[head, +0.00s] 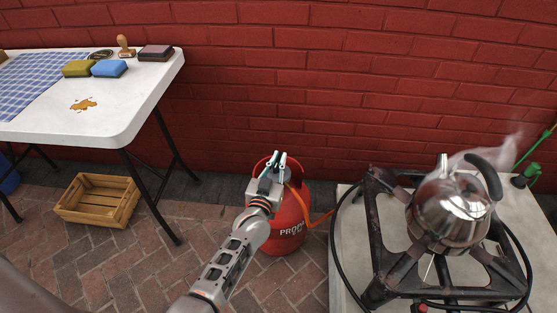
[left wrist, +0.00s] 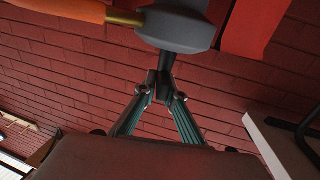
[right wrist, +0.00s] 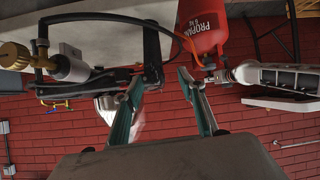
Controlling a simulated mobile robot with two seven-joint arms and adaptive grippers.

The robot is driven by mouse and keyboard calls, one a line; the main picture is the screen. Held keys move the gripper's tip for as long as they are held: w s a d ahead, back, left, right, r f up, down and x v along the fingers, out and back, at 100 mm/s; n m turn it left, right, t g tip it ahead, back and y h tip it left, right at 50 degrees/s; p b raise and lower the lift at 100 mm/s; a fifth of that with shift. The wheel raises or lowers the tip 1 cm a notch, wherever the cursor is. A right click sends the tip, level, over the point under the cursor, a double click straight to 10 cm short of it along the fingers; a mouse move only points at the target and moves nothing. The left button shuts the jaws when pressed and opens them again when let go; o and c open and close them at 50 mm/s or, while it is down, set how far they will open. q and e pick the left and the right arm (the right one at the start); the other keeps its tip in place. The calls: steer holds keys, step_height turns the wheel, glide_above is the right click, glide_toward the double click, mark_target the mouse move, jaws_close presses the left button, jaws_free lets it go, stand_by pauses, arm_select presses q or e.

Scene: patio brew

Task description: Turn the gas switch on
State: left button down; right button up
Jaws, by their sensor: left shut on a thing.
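A red propane cylinder (head: 290,224) stands on the brick paving by the wall, an orange hose (head: 318,219) at its top. My left gripper (head: 279,156) is over the cylinder's top. In the left wrist view, its fingertips (left wrist: 163,80) meet on the narrow dark stem (left wrist: 166,62) of the grey gas switch body (left wrist: 178,30), from which the brass fitting and hose lead off. The gripped part is mostly hidden in the head view. My right gripper (right wrist: 160,80) is open and empty, seen only in its own view, away from the cylinder.
A gas stove (head: 378,255) with a steaming steel kettle (head: 449,215) stands on a pale table (head: 350,290) at right. A white folding table (head: 130,105) with sponges and a stain is at left, a wooden crate (head: 98,200) below it. The brick wall is behind.

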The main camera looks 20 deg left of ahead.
arm_select(q)
steer(key=c, duration=2.1)
jaws_free()
steer(key=shift+a, duration=0.1)
steer(key=shift+c, duration=0.2)
